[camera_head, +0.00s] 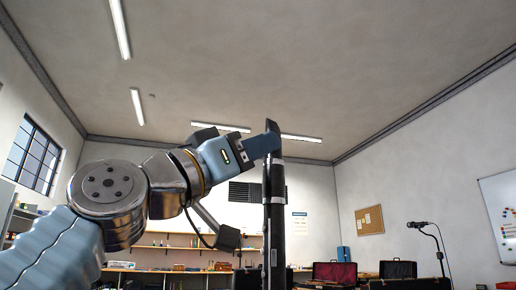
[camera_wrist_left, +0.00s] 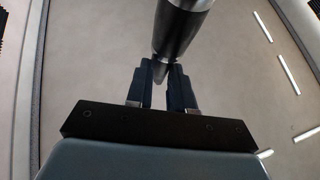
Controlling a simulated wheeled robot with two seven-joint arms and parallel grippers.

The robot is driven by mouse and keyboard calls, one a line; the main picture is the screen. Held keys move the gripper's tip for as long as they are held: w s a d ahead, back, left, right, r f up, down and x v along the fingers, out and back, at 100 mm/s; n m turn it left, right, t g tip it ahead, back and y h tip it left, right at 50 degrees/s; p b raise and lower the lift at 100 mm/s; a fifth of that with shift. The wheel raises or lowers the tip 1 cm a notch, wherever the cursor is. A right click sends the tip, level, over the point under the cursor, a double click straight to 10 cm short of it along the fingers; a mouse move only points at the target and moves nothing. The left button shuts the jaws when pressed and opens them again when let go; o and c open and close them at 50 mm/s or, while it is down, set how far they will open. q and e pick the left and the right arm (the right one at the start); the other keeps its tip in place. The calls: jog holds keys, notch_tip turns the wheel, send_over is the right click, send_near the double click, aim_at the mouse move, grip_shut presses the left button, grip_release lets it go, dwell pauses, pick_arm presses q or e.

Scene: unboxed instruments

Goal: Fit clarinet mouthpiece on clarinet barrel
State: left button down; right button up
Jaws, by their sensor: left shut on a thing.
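The black clarinet mouthpiece (camera_head: 272,126) stands upright, its slim tip showing above the fingers of my left gripper (camera_head: 268,144). That gripper reaches in from the left and is shut on the mouthpiece. Directly below, the dark clarinet barrel (camera_head: 275,182) stands upright, in line with the mouthpiece. A thin light ring shows just under the fingers; I see no clear gap there, but cannot tell how the parts meet. My right gripper is not in view.
Below and behind, shelves (camera_head: 180,248) with small items line the back wall. An open case with red lining (camera_head: 335,272) and a microphone on a stand (camera_head: 418,225) are at the lower right. The space around the upper clarinet is clear.

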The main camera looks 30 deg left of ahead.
pick_arm(q)
jog(key=shift+w+f, duration=0.2)
jog(key=shift+w, duration=0.05)
jog(key=c, duration=1.2)
grip_release()
jog(key=o, duration=0.3)
jog(key=shift+r, duration=0.1)
jog(key=shift+o, duration=0.2)
jog(key=shift+s, duration=0.1)
jog(key=b+v, duration=0.4)
jog(key=v, duration=0.2)
